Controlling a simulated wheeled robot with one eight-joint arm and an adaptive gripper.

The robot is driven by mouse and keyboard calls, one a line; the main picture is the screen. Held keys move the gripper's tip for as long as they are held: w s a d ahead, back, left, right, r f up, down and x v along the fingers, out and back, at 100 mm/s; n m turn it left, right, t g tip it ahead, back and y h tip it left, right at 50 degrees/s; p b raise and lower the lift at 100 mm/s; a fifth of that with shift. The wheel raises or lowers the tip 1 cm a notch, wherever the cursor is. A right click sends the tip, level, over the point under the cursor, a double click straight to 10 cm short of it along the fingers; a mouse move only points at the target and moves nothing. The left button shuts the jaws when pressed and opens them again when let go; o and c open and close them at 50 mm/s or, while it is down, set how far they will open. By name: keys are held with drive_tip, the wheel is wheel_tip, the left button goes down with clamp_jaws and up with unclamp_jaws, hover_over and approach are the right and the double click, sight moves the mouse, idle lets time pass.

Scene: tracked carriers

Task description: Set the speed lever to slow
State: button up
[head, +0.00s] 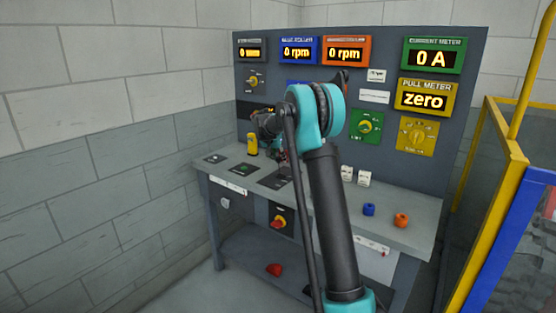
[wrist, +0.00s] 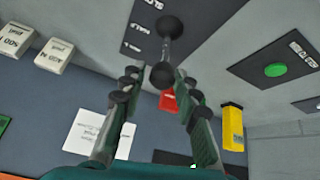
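The speed lever (wrist: 165,50) is a dark rod with a black ball knob (wrist: 162,75) at its near end and another dark rounded end at the plate. It stands on a dark plate (wrist: 205,22) with white labels along one side; one at the top edge appears to read slow, another half. Which mark the lever is at, I cannot tell. My gripper (wrist: 157,72) is open, its two green fingers either side of the knob, with gaps visible. In the head view, my arm mostly hides the gripper and lever above the dark plate (head: 276,178) on the desk.
The pull meter (head: 423,99) reads zero and the current meter (head: 433,58) 0 A. Blue (head: 369,209) and orange (head: 401,220) knobs sit at right. A yellow barrier post (head: 500,160) borders the right side.

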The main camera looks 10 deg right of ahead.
drive_tip(key=shift+o, duration=0.7)
drive_tip(key=shift+a, duration=0.1)
drive_tip(key=shift+s+r, duration=0.1)
drive_tip(key=shift+r, duration=0.05)
drive_tip(key=v, duration=1.1)
drive_tip(key=shift+a+r, duration=0.15)
drive_tip(key=shift+r, duration=0.1)
drive_tip(key=shift+s, duration=0.15)
drive_tip(key=s+d+f+n+y, duration=0.1)
drive_tip(key=s+f, duration=0.6)
drive_tip(key=s, duration=0.9)
drive_tip(key=s+d+f+n+y, duration=0.1)
drive_tip(key=s+f, duration=0.7)
drive_tip(key=s, duration=0.8)
drive_tip(key=s+d+f+n+g+y, duration=0.1)
drive_tip(key=s+d+f+n, duration=0.2)
drive_tip(key=s+f, duration=0.5)
drive_tip(key=s, duration=0.9)
drive_tip(key=shift+n+y, duration=0.4)
